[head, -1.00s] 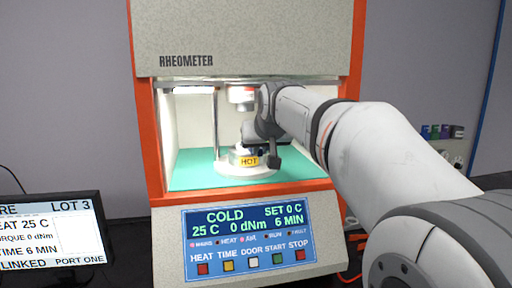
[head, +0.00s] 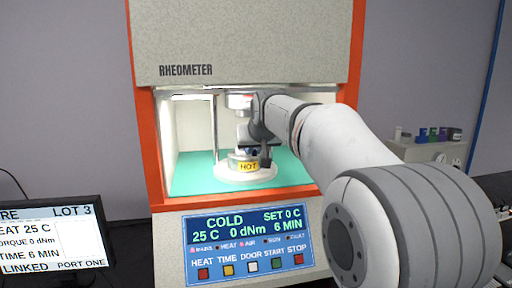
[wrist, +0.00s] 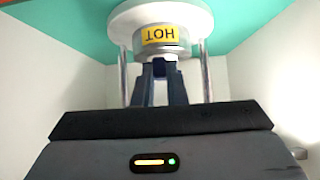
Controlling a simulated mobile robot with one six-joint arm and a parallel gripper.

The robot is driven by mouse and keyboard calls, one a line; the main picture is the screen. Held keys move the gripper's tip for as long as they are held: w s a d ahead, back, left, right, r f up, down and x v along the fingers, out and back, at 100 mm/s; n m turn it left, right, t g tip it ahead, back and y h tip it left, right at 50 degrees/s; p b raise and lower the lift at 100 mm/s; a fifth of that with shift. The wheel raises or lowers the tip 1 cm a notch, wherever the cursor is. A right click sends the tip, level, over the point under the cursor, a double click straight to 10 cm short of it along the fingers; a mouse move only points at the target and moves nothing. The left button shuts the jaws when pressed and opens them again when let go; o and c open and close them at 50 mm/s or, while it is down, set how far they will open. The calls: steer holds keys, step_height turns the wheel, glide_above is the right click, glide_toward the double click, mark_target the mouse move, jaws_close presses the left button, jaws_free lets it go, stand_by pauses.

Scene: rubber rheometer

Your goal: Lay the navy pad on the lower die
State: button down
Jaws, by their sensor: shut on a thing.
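The lower die (head: 235,164) stands inside the open rheometer chamber, with a yellow HOT label on its front. It shows in the wrist view (wrist: 160,48) too, with the label upside down. My gripper (head: 244,146) is inside the chamber, at the top of the lower die and under the upper die (head: 240,101). In the wrist view its two dark fingers (wrist: 159,64) are close together and reach to the die. They are shut on the navy pad, but the pad itself is not clearly visible. I cannot tell whether it touches the die.
The orange side frames (head: 145,130) and the metal posts (head: 214,130) beside the dies bound the chamber. Its teal floor (head: 190,180) is clear around the white die base. A control panel (head: 250,240) reads COLD, 25 C. A monitor (head: 50,238) stands at left.

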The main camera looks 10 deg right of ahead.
steer(key=shift+w+r+p, duration=0.1)
steer(key=shift+w+p, duration=1.35)
steer(key=shift+w, duration=1.15)
steer(key=shift+w+f, duration=0.15)
steer(key=shift+f, duration=0.15)
steer(key=shift+f+b, duration=1.1)
steer(key=shift+b, duration=0.05)
steer(key=c, duration=1.4)
jaws_free()
